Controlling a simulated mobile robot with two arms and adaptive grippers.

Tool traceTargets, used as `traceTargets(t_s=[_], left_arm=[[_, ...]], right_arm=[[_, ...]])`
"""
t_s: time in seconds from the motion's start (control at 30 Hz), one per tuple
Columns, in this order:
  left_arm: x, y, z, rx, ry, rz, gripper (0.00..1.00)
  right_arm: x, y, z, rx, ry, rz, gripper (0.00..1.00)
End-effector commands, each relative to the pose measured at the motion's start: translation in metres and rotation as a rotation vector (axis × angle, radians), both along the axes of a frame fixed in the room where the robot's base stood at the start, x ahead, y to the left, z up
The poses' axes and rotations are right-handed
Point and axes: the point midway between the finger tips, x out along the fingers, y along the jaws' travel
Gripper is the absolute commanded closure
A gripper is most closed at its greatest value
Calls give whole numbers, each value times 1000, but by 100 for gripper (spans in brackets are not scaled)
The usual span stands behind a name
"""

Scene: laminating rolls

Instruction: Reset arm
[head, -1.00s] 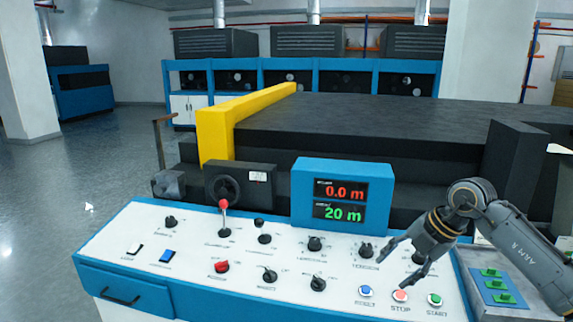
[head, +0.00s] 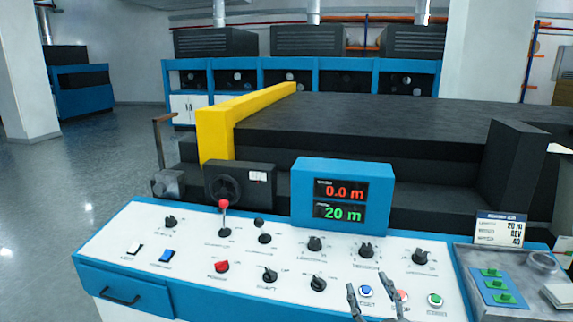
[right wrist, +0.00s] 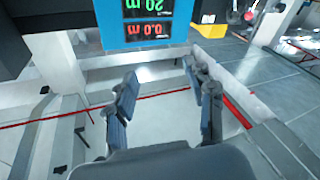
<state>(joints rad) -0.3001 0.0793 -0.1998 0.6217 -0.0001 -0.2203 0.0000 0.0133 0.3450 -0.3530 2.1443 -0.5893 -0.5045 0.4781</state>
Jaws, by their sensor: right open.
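My right gripper (head: 377,298) shows only as dark fingertips at the bottom edge of the head view, in front of the panel's lower right part. One fingertip is left of the blue button (head: 366,291) and the other partly covers the red stop button (head: 403,295). In the right wrist view my right gripper (right wrist: 162,85) has its fingers apart with nothing between them. The rest of my right arm is out of the head view. My left gripper is not in view.
The white control panel (head: 200,252) carries knobs, a red-topped lever (head: 224,205) and a green button (head: 436,300). A blue display box (head: 342,167) reads 0.0 m and 20 m. A grey tray (head: 515,258) is at right. Open floor (head: 90,190) lies at left.

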Motion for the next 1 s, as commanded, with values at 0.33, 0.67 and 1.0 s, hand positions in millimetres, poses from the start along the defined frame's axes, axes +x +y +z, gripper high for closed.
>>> traceTargets(t_s=[0.33, 0.67, 1.0], left_arm=[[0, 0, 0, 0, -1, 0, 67], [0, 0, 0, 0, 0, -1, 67], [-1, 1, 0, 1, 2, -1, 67]], right_arm=[[-145, -52, -183, 112, 844, -253, 46], [-269, -44, -236, 108, 1309, -216, 46], [-279, -38, -309, 96, 1419, -196, 46]])
